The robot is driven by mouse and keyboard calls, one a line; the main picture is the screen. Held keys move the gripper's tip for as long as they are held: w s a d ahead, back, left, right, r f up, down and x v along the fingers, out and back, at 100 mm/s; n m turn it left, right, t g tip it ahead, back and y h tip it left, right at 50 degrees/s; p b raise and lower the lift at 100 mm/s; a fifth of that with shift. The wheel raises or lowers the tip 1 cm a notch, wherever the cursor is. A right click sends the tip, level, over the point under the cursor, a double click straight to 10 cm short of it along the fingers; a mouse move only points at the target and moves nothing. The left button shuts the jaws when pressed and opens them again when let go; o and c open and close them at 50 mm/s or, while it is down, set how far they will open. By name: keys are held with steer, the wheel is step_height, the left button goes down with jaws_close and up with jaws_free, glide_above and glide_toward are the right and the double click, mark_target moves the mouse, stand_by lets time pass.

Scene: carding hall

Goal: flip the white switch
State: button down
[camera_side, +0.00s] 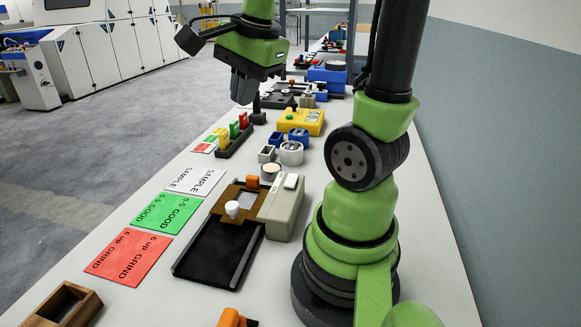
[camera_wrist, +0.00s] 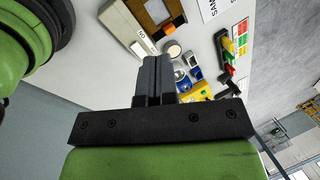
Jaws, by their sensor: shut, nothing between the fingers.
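A small white switch (camera_side: 291,181) sits on top of a beige box (camera_side: 282,207), beside a brown board with a white knob (camera_side: 232,208). My gripper (camera_side: 243,92) is shut and empty. It hangs above the far part of the table, beyond the beige box and apart from it. In the wrist view my gripper's closed fingers (camera_wrist: 155,62) point toward the beige box (camera_wrist: 120,20), whose near end bears a white part with dark lettering. I cannot tell which way the switch is set.
A black tray (camera_side: 215,252) lies in front of the board. Red, green and white cards lie at the left. A round pale-topped pot (camera_side: 271,171), blue and grey blocks and a yellow box (camera_side: 301,122) stand beyond the beige box. A wooden frame (camera_side: 63,304) is at the near left.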

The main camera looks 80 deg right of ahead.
steer(key=s+d+f+m+g, duration=0.1)
steer(key=d+f+m+g, duration=0.15)
steer(key=d+m, duration=0.45)
steer(key=m+y, duration=0.1)
steer(key=m, duration=0.6)
glide_above(292, 175)
step_height(292, 175, down, 4)
steer(key=shift+a+f+g, duration=0.1)
steer(key=shift+f+g, duration=0.05)
steer(key=shift+g, duration=0.2)
step_height(292, 175, down, 13)
steer(key=shift+r, duration=0.2)
steer(key=shift+f, duration=0.75)
